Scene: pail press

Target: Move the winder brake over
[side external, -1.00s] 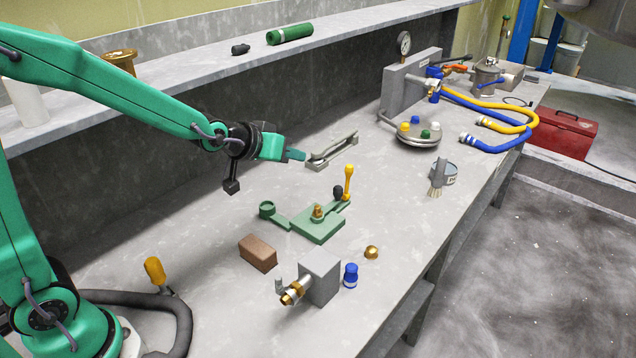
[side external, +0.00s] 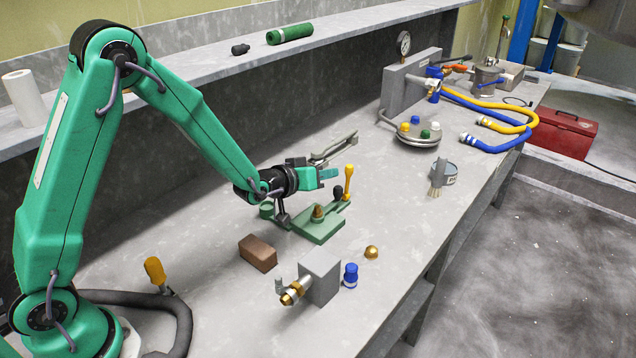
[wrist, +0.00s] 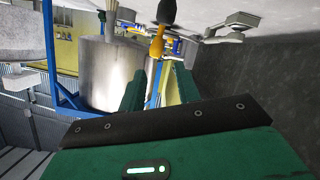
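The winder brake seems to be the green base (side external: 318,229) with a brass post (side external: 318,211) on the bench. An upright yellow handle (side external: 349,180) stands at its right end, with a black knob (side external: 338,192) beside it. A green cup (side external: 266,210) at its left end is partly hidden by my wrist. My gripper (side external: 335,174) is above the base, its fingertips just left of the handle. In the wrist view my gripper (wrist: 159,72) has its two fingers apart and nothing between them. The yellow handle (wrist: 157,43) shows ahead of the gap, apparently untouched.
A grey bracket (side external: 333,150) lies behind my gripper.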

